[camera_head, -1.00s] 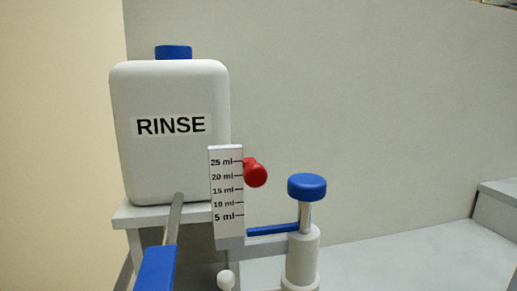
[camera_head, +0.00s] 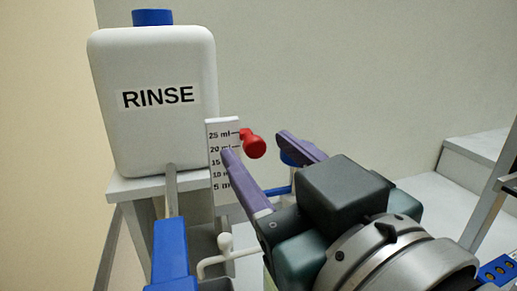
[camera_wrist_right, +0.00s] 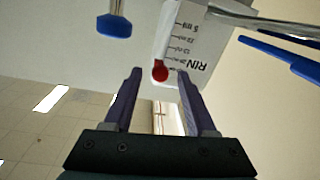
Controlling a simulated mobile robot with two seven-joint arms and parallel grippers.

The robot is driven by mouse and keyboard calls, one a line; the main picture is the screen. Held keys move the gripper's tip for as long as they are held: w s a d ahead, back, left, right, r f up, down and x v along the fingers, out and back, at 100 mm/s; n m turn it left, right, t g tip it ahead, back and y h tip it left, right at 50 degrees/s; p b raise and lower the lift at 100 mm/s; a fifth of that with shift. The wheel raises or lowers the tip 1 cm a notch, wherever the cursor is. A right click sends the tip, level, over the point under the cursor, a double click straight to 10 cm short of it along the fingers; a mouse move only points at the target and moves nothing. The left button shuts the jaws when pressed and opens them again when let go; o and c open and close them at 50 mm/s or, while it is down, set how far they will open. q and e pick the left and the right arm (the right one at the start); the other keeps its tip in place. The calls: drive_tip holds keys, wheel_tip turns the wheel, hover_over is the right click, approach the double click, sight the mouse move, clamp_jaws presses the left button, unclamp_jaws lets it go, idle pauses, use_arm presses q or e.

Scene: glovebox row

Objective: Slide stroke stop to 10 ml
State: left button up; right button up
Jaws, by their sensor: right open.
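The stroke stop is a red knob (camera_head: 255,146) on the side of a white scale plate (camera_head: 222,128) marked 5 to 25 ml. Its stem sits between the 20 and 25 ml marks, near 25. My right gripper (camera_head: 254,143) is open, its purple fingers on either side of the knob in the head view. In the right wrist view the red knob (camera_wrist_right: 160,72) shows between the open fingertips (camera_wrist_right: 158,71); I cannot tell whether they touch it. My left gripper is not in view.
A white RINSE bottle (camera_head: 155,100) with a blue cap stands on a grey stand behind the scale. A blue plunger knob (camera_head: 289,159) is mostly hidden behind my right gripper; it shows clearly in the wrist view (camera_wrist_right: 114,26). A blue handle (camera_head: 170,250) is at lower left.

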drive_tip(key=shift+w+a, duration=0.1)
drive_tip(key=shift+w, duration=0.15)
clamp_jaws()
idle(0.3)
idle(0.9)
